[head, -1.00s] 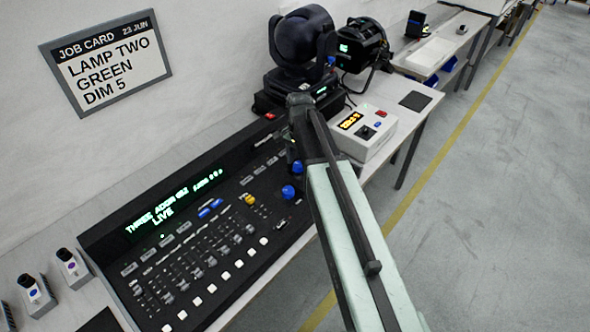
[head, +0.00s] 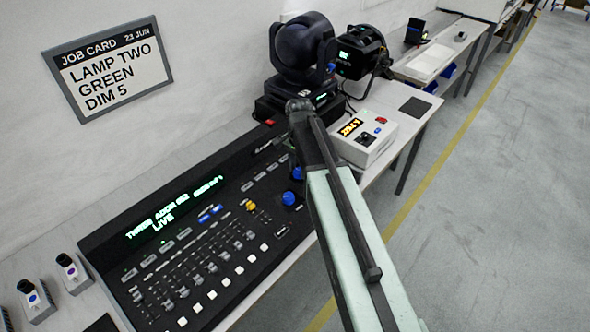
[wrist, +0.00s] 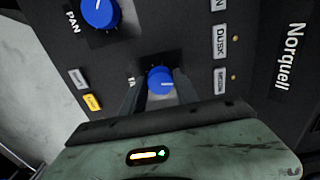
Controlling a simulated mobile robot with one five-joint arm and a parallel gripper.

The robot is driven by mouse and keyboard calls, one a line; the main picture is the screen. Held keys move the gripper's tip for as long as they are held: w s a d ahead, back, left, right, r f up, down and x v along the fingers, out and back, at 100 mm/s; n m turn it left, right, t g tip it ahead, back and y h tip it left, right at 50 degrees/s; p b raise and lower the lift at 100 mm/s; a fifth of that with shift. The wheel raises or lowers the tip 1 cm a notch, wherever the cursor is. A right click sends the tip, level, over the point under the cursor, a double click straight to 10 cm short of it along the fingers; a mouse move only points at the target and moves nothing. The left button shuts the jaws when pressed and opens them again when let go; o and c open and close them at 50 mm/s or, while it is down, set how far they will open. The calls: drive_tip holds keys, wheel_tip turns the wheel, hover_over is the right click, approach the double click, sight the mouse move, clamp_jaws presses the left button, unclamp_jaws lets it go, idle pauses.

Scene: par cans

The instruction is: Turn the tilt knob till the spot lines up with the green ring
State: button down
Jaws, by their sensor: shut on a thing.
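The tilt knob (wrist: 160,82) is a blue round knob with a white pointer line on the black console (wrist: 205,110). My gripper (wrist: 158,88) is shut on it, one dark finger on each side. The label beside it is mostly hidden by a finger. The same knob (head: 297,172) shows in the head view beside my arm, which hides my fingertips there. The blue pan knob (wrist: 100,12) stands apart at upper left in the wrist view, and also shows in the head view (head: 289,198). I see no light spot or green ring.
A dark moving-head lamp (head: 303,50) and a second black lamp (head: 362,50) stand behind the console. A white control box (head: 365,138) with a lit display is right of my arm. A job card (head: 108,68) hangs on the wall. Open floor lies at right.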

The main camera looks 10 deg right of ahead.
sight(299, 171)
drive_tip(key=shift+d, duration=0.3)
idle(0.5)
drive_tip(key=c, duration=0.9)
unclamp_jaws()
drive_tip(key=shift+w, duration=0.1)
drive_tip(key=shift+a, duration=0.1)
drive_tip(key=shift+r, duration=0.15)
wheel_tip(299, 171, up, 8)
drive_tip(key=p, duration=0.8)
drive_tip(key=shift+f, duration=0.2)
drive_tip(key=shift+f, duration=0.1)
